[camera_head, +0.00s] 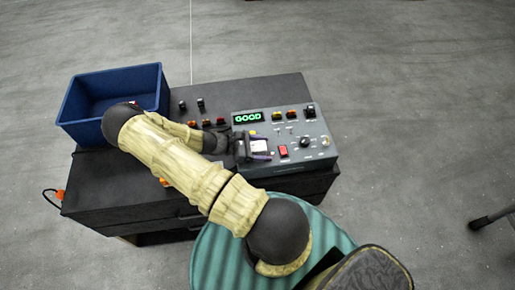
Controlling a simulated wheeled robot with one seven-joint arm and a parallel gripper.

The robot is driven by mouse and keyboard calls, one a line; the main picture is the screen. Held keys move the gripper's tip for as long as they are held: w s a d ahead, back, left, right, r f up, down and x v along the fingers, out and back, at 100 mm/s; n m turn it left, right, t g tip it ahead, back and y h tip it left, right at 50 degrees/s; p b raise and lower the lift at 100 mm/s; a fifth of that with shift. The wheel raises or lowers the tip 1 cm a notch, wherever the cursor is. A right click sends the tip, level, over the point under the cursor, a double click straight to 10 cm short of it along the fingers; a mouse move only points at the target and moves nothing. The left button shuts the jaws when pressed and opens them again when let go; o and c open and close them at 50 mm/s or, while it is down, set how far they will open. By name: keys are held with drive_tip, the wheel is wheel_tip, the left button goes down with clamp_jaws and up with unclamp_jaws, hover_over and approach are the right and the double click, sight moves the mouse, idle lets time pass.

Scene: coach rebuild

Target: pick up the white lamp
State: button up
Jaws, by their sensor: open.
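My arm reaches from the lower right across the bench, and my gripper (256,147) is open over the left part of a grey control panel (302,163). A small whitish piece (259,145) shows between or just under the fingers. It may be the white lamp, but it is too small and partly covered to be sure. I cannot tell whether the fingers touch it. A small pale round part (325,142) also sits at the panel's right edge.
A blue bin (82,98) stands at the bench's back left, partly behind my arm. Small red and orange lamps (220,121) and dark ones (200,103) stand left of the panel. The dark bench top (270,92) is clear at the back.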

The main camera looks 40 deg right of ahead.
sight(262, 145)
drive_tip(key=shift+c, duration=0.2)
drive_tip(key=c, duration=1.2)
drive_tip(key=shift+r, duration=0.15)
wheel_tip(262, 145, up, 18)
drive_tip(key=b, duration=0.4)
drive_tip(key=shift+b, duration=0.3)
